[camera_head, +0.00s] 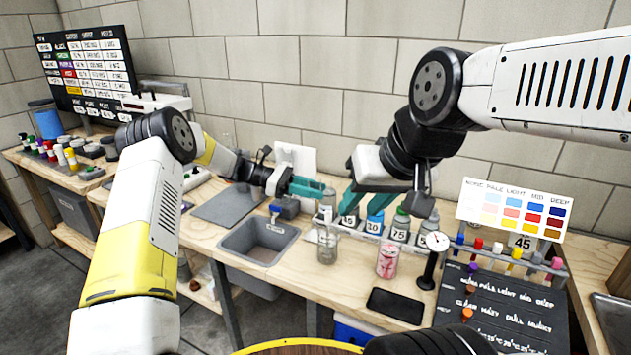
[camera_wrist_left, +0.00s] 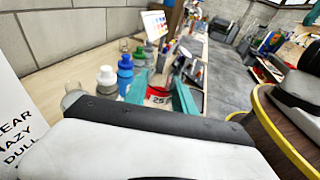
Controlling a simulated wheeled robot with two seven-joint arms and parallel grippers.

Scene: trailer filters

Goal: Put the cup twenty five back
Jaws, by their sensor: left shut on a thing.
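My left gripper (camera_head: 308,188), with teal fingers, reaches in from the left to the left end of the bottle rack. It is shut on a greyish cup (camera_head: 328,198) at its fingertips, mostly hidden; I cannot read a number on it in the head view. In the left wrist view a red and white tag reading 25 (camera_wrist_left: 157,98) shows between the teal fingers (camera_wrist_left: 160,92). My right gripper (camera_head: 372,195) hangs over the rack (camera_head: 408,240) with its teal fingers apart. The rack holds bottles behind tags 45, 10 and 75, including a blue one (camera_head: 375,224).
A grey sink tray (camera_head: 258,240) is to the left.

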